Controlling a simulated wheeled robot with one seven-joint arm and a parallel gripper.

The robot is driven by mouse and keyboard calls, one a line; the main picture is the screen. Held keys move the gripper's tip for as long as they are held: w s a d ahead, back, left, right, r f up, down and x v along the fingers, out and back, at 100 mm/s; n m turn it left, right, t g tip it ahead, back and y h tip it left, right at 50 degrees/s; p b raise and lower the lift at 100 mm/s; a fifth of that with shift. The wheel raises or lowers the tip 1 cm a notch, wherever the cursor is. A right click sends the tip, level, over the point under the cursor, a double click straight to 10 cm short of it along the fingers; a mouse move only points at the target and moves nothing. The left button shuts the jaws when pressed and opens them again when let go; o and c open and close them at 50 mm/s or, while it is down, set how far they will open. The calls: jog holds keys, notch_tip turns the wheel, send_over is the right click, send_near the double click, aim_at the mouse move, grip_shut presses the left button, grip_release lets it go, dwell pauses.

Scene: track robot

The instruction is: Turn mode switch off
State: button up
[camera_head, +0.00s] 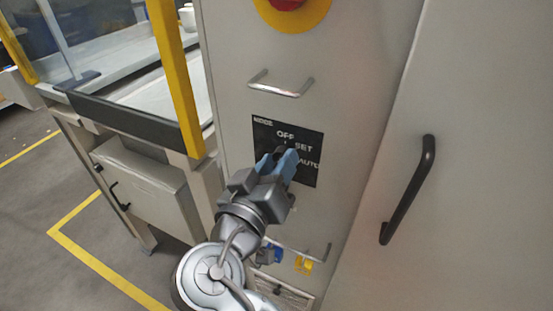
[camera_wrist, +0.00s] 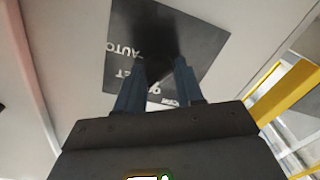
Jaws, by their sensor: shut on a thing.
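The mode switch has a black label plate (camera_head: 264,132) with OFF, SET and AUTO in white, on the grey cabinet front. My gripper (camera_head: 282,158) is at the plate, its blue fingers covering the switch knob in the head view. In the wrist view the plate (camera_wrist: 205,35) appears upside down, and the dark knob (camera_wrist: 160,70) shows between the fingertips of my gripper (camera_wrist: 160,72). The fingers are shut on the knob.
A metal handle (camera_head: 281,88) and a red and yellow emergency stop (camera_head: 290,10) are above the plate. Below are a blue part (camera_head: 268,254), a yellow part (camera_head: 304,265) and another handle. A black door handle (camera_head: 408,190) is at right, a yellow post (camera_head: 176,75) at left.

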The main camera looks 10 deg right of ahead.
jog(key=n+p, duration=0.1)
jog(key=n, duration=0.2)
jog(key=n+p, duration=0.1)
jog(key=shift+r+n+p, duration=0.25)
jog(key=shift+n+p, duration=0.1)
jog(key=shift+n, duration=0.05)
dwell(0.4)
jog(key=o, duration=1)
jog(key=shift+f, duration=0.1)
jog(key=b+v, duration=0.1)
jog(key=v, duration=0.6)
jog(key=shift+s+a+b, duration=0.2)
jog(key=shift+s+b, duration=0.1)
